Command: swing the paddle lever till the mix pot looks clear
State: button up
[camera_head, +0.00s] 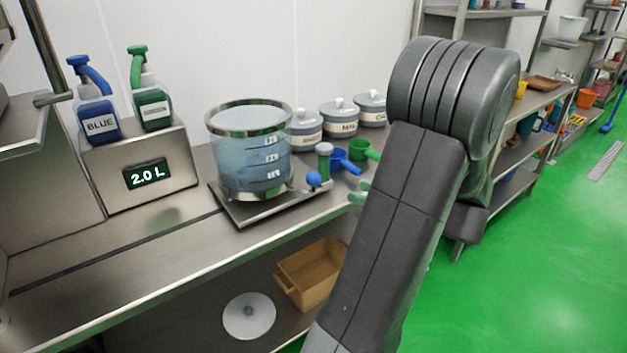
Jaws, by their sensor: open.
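The mix pot (248,160) is a see-through vessel with a metal rim, on a flat metal stand on the counter. Its contents look pale blue and hazy, and level marks show on its right side. A blue ball knob (313,179), which looks like the end of the paddle lever, sits at the pot's lower right. The rest of the lever is hard to make out.
A brown bin (312,272) sits below.

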aim_at(320, 180)
jog(key=b+x, duration=0.1)
jog(key=x, duration=1.2)
jog(key=shift+c, duration=0.2)
grip_shut()
jog(key=shift+s+a, duration=0.1)
